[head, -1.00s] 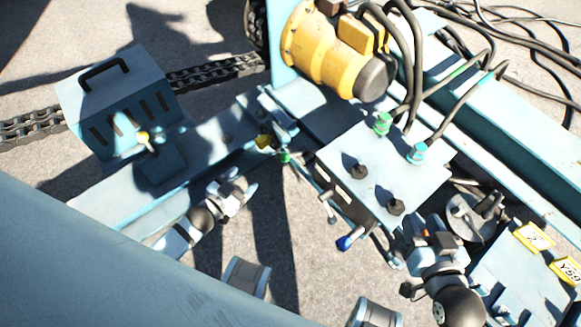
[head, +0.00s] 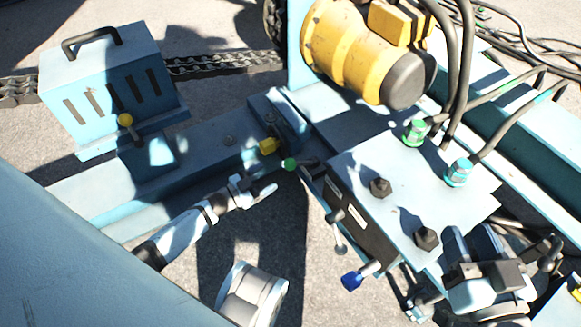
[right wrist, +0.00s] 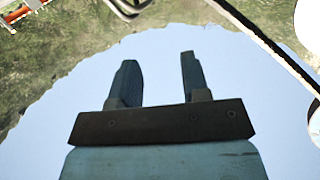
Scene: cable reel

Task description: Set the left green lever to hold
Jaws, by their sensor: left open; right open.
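The green lever (head: 289,164) has a round green knob on a short dark stem. It sticks out at the left corner of the light blue valve block (head: 400,165). The hold marking cannot be made out.
A grey lever (head: 340,248) and a blue-knobbed lever (head: 352,281) stick out of the same block's front. A yellow motor (head: 360,55) and hoses stand behind. A slotted blue box (head: 110,85) stands at the left.

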